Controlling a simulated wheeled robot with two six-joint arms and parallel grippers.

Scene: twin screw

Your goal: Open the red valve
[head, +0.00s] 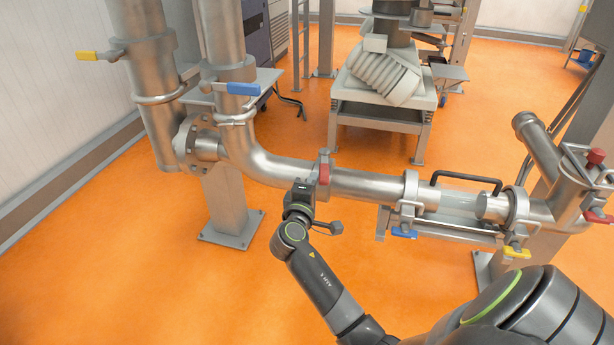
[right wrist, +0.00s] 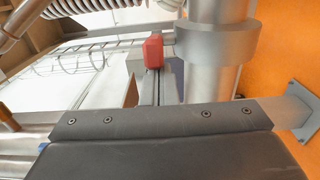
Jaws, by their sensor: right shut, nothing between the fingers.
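A red valve handle (head: 324,170) is on the clamp of the long horizontal steel pipe (head: 365,184), near the middle of the head view. My right gripper (head: 302,186) is shut and empty, just left of and below this handle. In the right wrist view, a red handle (right wrist: 154,52) shows just beyond the gripper body, beside a steel pipe with a collar (right wrist: 215,45). I cannot tell whether the fingers touch the handle. My left gripper is not in view.
Blue handles (head: 404,233) and yellow handles (head: 517,252) sit along the pipework. More red parts (head: 596,157) are on the fitting at the far right. Vertical pipes (head: 225,100) stand at the left. The orange floor (head: 130,250) is clear at the lower left.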

